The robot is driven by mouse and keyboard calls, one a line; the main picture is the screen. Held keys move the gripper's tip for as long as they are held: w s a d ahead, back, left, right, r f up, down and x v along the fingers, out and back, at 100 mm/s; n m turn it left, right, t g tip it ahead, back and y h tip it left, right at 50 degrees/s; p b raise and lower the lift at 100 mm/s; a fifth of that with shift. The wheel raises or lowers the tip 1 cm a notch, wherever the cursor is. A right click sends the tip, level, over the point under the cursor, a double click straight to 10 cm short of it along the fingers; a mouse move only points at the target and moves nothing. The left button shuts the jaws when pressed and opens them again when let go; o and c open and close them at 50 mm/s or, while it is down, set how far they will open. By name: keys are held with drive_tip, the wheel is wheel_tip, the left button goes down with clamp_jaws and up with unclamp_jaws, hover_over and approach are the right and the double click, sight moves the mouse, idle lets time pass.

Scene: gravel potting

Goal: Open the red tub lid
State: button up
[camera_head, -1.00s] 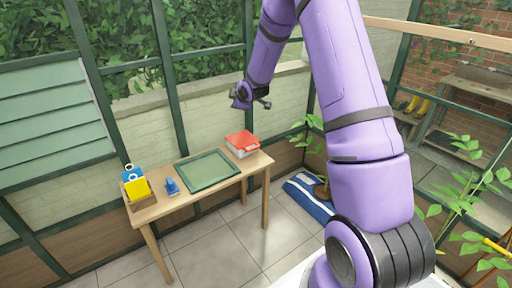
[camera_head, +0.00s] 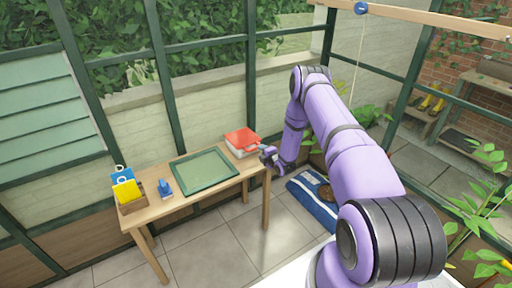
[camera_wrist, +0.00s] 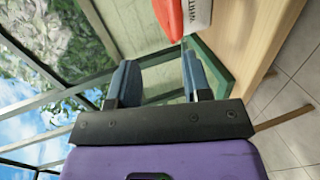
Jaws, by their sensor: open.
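The tub (camera_head: 243,152) is a low white box with a red lid (camera_head: 241,136), at the right back end of the wooden table. The lid lies on top and looks shut. My gripper (camera_head: 265,152) is just right of the tub, low, at about its height. It appears apart from the tub, though the gap is hard to judge. In the wrist view my gripper (camera_wrist: 160,80) has its two blue-grey fingers spread with nothing between them. The red lid (camera_wrist: 168,16) and the white tub wall with lettering (camera_wrist: 198,14) show at the top, beyond the fingertips.
On the table (camera_head: 155,209) lie a green-framed tray (camera_head: 204,188), a small blue object (camera_head: 165,188) and a wooden box (camera_head: 134,200) holding yellow and blue items. A blue-and-white bag (camera_head: 312,205) lies on the floor at the right. Glass framing stands behind the table.

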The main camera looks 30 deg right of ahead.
sight(253, 149)
drive_tip(key=x, duration=0.3)
drive_tip(key=f+x, duration=0.1)
drive_tip(key=x, duration=0.3)
drive_tip(key=d+f+x, duration=0.1)
drive_tip(key=x, duration=0.2)
drive_tip(key=shift+f, duration=0.25)
clamp_jaws()
